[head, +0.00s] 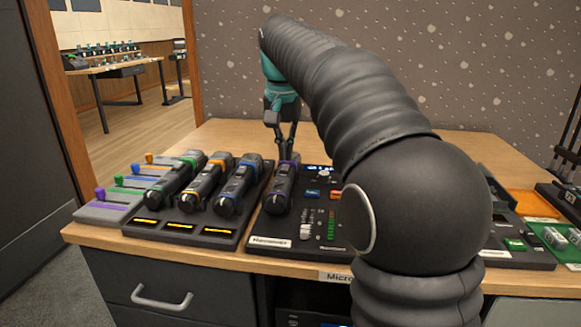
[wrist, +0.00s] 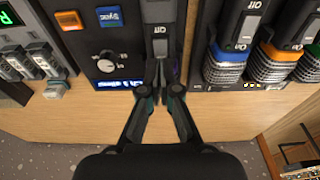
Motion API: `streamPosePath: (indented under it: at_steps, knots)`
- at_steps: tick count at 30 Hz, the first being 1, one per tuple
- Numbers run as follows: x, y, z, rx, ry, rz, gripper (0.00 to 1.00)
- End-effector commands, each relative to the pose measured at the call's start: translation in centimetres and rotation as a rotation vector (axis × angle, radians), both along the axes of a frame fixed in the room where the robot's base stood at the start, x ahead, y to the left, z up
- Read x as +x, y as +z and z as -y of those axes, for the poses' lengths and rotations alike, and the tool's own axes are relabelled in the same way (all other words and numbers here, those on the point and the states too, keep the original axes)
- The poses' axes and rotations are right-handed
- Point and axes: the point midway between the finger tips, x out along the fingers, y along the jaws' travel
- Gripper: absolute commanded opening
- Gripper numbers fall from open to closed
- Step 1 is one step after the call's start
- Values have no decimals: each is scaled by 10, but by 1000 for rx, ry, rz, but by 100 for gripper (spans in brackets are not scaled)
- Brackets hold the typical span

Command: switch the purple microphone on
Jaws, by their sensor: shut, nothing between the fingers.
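The purple microphone (head: 279,192) lies at the right of the row of microphones, on a dark base. Its black body (wrist: 161,12) shows in the wrist view with a grey sliding switch and an "Off" marking; a little purple shows beside my fingertips. My gripper (head: 287,156) points down at the far end of this microphone. In the wrist view my gripper (wrist: 162,88) is shut and empty, its fingertips close together just below the switch. I cannot tell whether the tips touch the microphone.
Microphones with blue (head: 235,187), orange (head: 205,185) and green (head: 175,185) rings lie in a rack to the left. A control panel with a knob (wrist: 107,65) and a blue Sync button (wrist: 110,18) adjoins the purple microphone. Bare wood (wrist: 235,108) lies beyond them.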

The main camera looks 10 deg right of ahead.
Motion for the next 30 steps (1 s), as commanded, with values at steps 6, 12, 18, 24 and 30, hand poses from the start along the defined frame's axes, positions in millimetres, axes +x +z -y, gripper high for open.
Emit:
streamPosePath:
  at_steps: [6, 12, 18, 24, 30]
  knots:
    - [0, -3, 0, 0, 0, 0, 0]
    - [0, -6, 0, 0, 0, 0, 0]
    - [0, -8, 0, 0, 0, 0, 0]
    - [0, -11, 0, 0, 0, 1, 0]
    - [0, -13, 0, 0, 0, 1, 0]
